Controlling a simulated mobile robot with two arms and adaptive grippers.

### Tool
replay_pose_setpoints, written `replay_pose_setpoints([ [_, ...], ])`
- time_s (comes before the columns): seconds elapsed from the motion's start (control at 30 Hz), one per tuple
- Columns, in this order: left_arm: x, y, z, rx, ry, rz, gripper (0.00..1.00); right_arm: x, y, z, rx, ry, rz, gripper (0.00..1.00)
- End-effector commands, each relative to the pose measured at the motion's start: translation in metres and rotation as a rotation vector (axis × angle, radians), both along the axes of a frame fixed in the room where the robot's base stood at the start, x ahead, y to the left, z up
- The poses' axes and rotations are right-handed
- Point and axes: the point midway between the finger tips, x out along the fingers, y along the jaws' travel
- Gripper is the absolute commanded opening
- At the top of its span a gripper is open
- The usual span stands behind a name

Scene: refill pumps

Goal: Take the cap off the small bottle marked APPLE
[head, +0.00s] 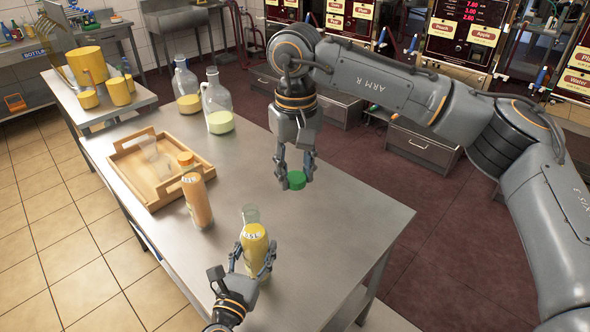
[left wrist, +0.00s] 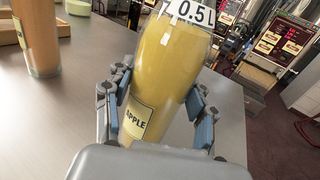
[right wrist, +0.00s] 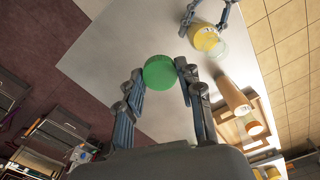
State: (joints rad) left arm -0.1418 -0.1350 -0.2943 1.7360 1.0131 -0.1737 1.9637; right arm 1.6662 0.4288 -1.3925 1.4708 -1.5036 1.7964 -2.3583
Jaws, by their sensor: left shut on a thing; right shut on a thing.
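The small bottle marked APPLE (head: 254,242) is filled with yellow liquid and has a clear neck with no cap on it. It stands near the table's front edge, and its APPLE label shows in the left wrist view (left wrist: 140,118). My left gripper (head: 255,259) is shut around the bottle's body. My right gripper (head: 296,172) is shut on a green cap (head: 296,181) and holds it above the table, apart from the bottle, to its right and farther back. The cap also shows between the fingertips in the right wrist view (right wrist: 160,72).
An orange-filled bottle (head: 197,203) stands to the left. Two large jugs (head: 219,105) stand at the back. The table's right side (head: 350,215) is clear.

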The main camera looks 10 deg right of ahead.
Motion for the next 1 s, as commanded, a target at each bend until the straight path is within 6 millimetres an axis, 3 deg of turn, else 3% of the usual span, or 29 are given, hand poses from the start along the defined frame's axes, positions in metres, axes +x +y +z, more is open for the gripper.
replay_pose_setpoints([
  [0.03, 0.001, 0.000, 0.009, -0.003, -0.005, 0.001, 0.00, 0.000, 0.000, 0.005, 0.000, 0.000, 0.000, 0.00],
  [0.6, 0.001, 0.000, 0.038, -0.003, -0.005, 0.001, 0.00, 0.000, 0.000, 0.036, 0.000, 0.000, 0.000, 0.00],
  [1.0, 0.001, 0.000, 0.039, -0.003, -0.004, 0.001, 0.00, 0.000, 0.000, 0.038, 0.000, 0.000, 0.001, 0.00],
])
